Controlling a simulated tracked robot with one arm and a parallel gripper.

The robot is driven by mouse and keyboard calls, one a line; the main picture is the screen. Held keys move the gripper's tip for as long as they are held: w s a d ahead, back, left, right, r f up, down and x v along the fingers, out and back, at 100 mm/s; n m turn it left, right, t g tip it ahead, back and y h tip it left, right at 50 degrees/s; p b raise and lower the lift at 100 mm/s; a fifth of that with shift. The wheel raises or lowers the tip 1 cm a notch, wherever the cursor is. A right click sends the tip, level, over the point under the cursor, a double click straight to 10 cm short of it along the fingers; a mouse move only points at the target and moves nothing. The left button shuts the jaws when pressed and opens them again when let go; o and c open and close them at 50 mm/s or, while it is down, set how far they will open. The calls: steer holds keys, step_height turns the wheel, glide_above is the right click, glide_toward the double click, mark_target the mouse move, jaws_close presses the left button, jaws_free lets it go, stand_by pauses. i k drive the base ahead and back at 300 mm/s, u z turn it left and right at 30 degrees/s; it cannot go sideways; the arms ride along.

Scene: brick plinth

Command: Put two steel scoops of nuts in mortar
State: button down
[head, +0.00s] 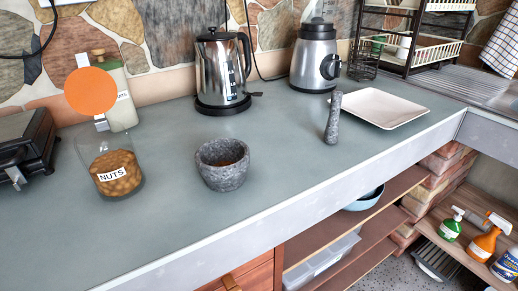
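The glass jar labelled NUTS (122,187) stands on the counter at left, open at the top, with brown nuts in its lower part. A grey metal strip (83,60) rises above it, perhaps the steel scoop's handle; a flat orange disc (91,91) hides its middle. The scoop's bowl cannot be made out. The grey stone mortar (222,177) stands right of the jar, apart from it. A brownish patch shows inside; I cannot tell what it is. My gripper is not in view.
A stone pestle (333,117) stands upright near a pale square plate (377,107). A steel kettle (222,70) and a blender (315,60) stand behind. The counter (160,240) is clear in front.

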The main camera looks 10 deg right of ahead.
mark_target(223, 163)
steer(key=z, duration=0.1)
steer(key=i, duration=1)
steer(key=u, duration=0.1)
